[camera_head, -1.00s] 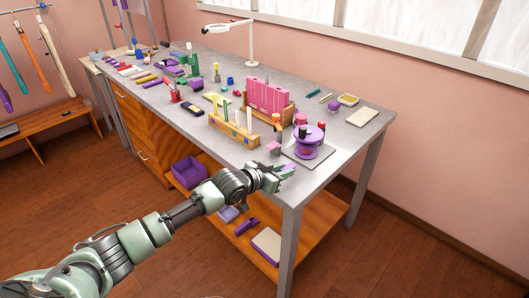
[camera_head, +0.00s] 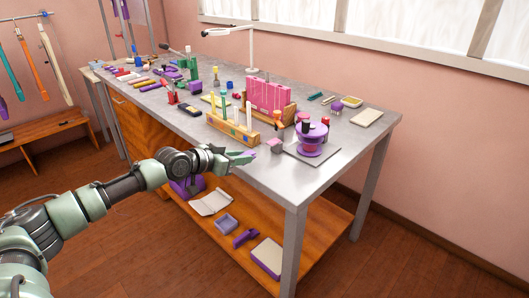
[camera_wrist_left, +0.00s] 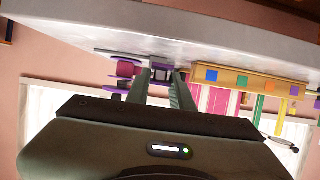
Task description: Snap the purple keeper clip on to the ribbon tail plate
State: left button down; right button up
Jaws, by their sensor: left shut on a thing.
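My left gripper (camera_head: 244,157) is at the front edge of the workbench, left of the purple spool device. Its jaws are shut on a small purple piece (camera_head: 246,154), which looks like the keeper clip. In the left wrist view the fingers (camera_wrist_left: 162,85) reach up toward the upside-down bench, with a small dark purplish shape (camera_wrist_left: 161,74) between their tips. The purple spool device (camera_head: 312,138) stands on a grey plate (camera_head: 318,153) near the right corner. I cannot single out the ribbon tail plate. My right gripper is not in view.
A wooden rack (camera_head: 233,130) with upright tubes stands behind the gripper. A pink block (camera_head: 276,145) sits between the gripper and the spool device. Pink panels (camera_head: 268,96) stand in a holder farther back. The bench's front right corner is clear. Trays and boxes lie on the lower shelf (camera_head: 318,222).

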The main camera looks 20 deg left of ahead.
pick_arm(q)
jog(key=shift+w+d+b, duration=0.3)
jog(key=shift+w, duration=0.6)
jog(key=shift+w+d+b, duration=0.25)
jog(key=shift+w+d, duration=0.1)
jog(key=shift+w, duration=0.5)
jog(key=shift+w+d+b, duration=0.3)
jog(key=shift+w, duration=0.6)
jog(key=c, duration=1.8)
grip_release()
grip_shut()
